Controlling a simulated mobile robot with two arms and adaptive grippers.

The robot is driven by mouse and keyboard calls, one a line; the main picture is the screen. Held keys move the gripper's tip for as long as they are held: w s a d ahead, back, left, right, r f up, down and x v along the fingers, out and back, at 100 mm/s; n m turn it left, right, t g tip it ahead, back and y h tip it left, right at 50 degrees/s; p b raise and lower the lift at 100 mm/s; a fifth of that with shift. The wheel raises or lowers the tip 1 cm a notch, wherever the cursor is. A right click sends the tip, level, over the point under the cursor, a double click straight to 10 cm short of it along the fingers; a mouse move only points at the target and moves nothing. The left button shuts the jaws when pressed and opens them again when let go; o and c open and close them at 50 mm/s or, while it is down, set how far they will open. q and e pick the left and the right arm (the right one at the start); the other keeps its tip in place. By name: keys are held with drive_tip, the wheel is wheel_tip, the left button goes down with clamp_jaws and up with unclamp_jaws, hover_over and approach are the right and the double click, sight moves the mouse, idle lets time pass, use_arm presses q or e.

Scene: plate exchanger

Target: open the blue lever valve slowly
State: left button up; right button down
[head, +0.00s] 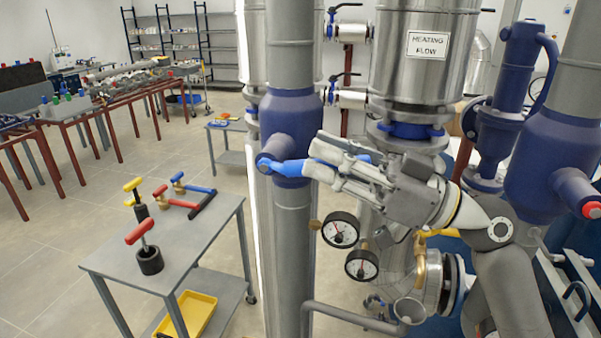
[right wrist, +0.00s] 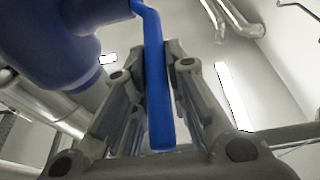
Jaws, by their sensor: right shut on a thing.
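The blue lever (head: 285,167) sits on the dark blue valve body (head: 291,125) of the grey vertical pipe, in the middle of the head view. It points right, roughly level. My right gripper (head: 318,163) is shut on the lever's outer part, and its fingers hide some of the handle. In the right wrist view the lever (right wrist: 154,80) runs between the two fingers of my gripper (right wrist: 157,105), with the valve body (right wrist: 45,45) at upper left. My left gripper is in neither view.
Two pressure gauges (head: 340,230) hang just below my right gripper. A steel tank (head: 425,65) labelled "HEATING FLOW" stands behind it. A grey cart (head: 180,243) with red- and blue-handled valve parts stands at left. Another blue valve body (head: 545,150) is at right. The floor at left is partly clear.

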drive_tip(key=shift+a+r, duration=0.1)
drive_tip(key=shift+r, duration=0.45)
drive_tip(key=c, duration=1.7)
unclamp_jaws()
drive_tip(key=shift+o, duration=1.2)
drive_tip(key=shift+w, duration=0.1)
drive_tip(key=shift+o, duration=0.2)
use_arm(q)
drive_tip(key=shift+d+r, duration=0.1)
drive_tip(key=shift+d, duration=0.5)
use_arm(e)
drive_tip(key=v, duration=0.7)
drive_tip(key=shift+d, duration=0.25)
